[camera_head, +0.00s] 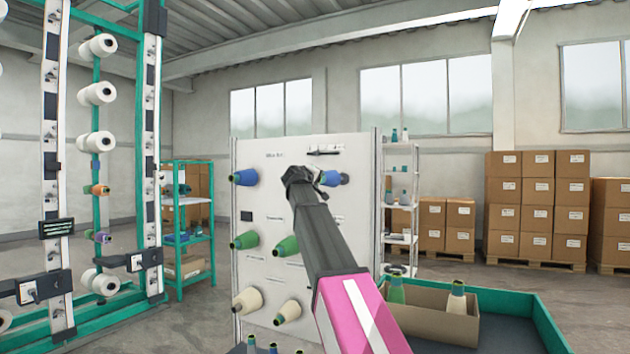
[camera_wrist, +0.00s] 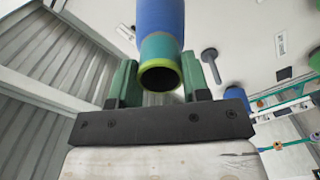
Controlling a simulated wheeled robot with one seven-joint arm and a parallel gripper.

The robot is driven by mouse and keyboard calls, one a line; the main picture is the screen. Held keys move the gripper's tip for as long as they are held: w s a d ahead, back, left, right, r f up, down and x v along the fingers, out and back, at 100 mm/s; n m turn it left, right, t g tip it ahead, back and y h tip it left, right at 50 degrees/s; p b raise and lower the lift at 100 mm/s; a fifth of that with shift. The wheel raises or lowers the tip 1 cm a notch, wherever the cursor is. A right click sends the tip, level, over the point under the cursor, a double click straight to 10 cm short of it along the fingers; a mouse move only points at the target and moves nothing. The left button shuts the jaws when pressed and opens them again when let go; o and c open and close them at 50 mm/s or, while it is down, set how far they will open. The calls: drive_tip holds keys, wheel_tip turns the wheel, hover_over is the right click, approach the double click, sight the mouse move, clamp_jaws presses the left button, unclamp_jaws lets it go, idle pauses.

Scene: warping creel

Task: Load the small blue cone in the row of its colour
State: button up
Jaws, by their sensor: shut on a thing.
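My gripper (camera_head: 300,175) is in front of the white peg board (camera_head: 262,215), at its top row. In the wrist view the green fingers (camera_wrist: 155,85) are shut on a blue cone (camera_wrist: 160,15) with a teal tip and yellow-green rim. Its far end is cut off. A bare peg (camera_wrist: 210,60) stands out from the board to its right, apart from it. Another blue cone (camera_head: 245,177) sits at the top left of the board. Blue and teal also show just right of my gripper; I cannot tell whether that is the held cone.
Below on the board are green cones (camera_head: 287,246) and cream cones (camera_head: 247,301). A brown box (camera_head: 430,322) with cones stands in a green-rimmed tray (camera_head: 545,320) at right. The creel frame (camera_head: 150,150) with white cones is at left.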

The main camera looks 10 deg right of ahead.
drive_tip(key=shift+x, duration=1.5)
drive_tip(key=shift+w, duration=0.1)
drive_tip(key=shift+x, duration=2.45)
drive_tip(key=shift+x, duration=0.95)
drive_tip(key=shift+d, duration=0.1)
drive_tip(key=o, duration=1.3)
drive_tip(key=shift+c, duration=0.2)
